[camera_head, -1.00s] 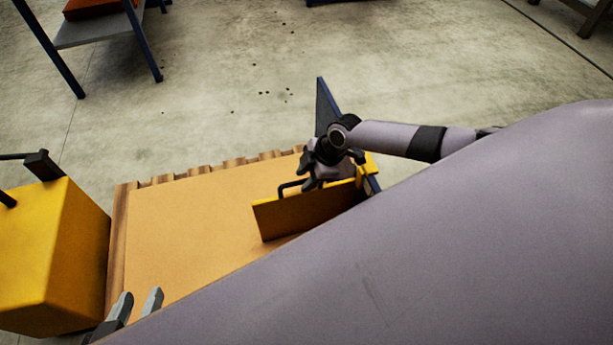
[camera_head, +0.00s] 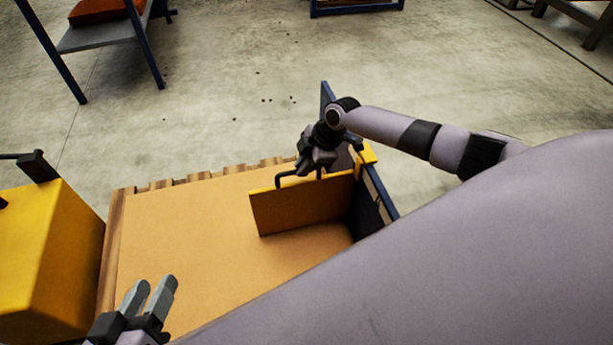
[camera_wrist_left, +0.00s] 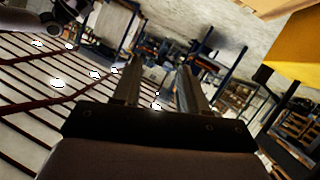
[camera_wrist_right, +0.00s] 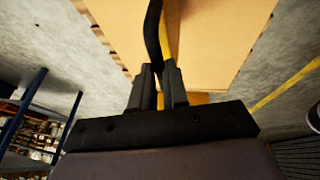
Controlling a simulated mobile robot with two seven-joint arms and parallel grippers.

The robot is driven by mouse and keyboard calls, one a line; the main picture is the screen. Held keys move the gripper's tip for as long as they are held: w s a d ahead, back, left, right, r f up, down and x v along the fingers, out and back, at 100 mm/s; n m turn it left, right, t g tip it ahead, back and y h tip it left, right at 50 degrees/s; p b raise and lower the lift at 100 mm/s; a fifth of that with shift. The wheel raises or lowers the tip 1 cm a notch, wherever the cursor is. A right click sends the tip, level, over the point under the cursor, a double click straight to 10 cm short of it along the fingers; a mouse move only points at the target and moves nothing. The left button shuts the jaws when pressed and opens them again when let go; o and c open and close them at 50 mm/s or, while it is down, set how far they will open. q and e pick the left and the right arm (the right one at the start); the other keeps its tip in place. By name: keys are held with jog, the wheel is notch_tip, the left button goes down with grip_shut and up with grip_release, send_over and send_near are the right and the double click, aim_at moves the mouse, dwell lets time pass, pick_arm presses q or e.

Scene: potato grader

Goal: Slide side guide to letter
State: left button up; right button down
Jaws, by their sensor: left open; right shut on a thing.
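The side guide (camera_head: 302,205) is a yellow upright plate standing on the tan board (camera_head: 185,235), near its right end in the head view. A black handle (camera_head: 279,181) is on its top edge. My right gripper (camera_head: 312,172) is at this handle from above; in the right wrist view its fingers (camera_wrist_right: 159,85) are shut on the black handle bar (camera_wrist_right: 153,35). My left gripper (camera_head: 150,295) is open and empty above the front left of the board; its two apart fingers also show in the left wrist view (camera_wrist_left: 158,85). I cannot make out any letter mark.
A blue-edged panel (camera_head: 374,195) with a yellow block (camera_head: 367,154) on it stands at the board's right end. A yellow box (camera_head: 45,255) stands left of the board. The board's left and middle are bare. A blue-legged shelf (camera_head: 95,38) is far off on the floor.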

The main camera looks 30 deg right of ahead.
jog(key=shift+w, duration=0.1)
jog(key=c, duration=1.1)
grip_release()
jog(key=shift+d+r, duration=0.1)
jog(key=shift+r, duration=0.15)
pick_arm(q)
jog(key=p, duration=0.1)
jog(key=a+y+p, duration=0.1)
jog(key=a+p, duration=0.1)
jog(key=shift+s+a+r+m+y, duration=0.25)
jog(key=shift+s+r+m+y, duration=0.05)
jog(key=shift+s+y, duration=0.1)
pick_arm(e)
jog(key=v, duration=0.6)
jog(key=shift+d+r, duration=0.15)
jog(key=shift+r, duration=0.2)
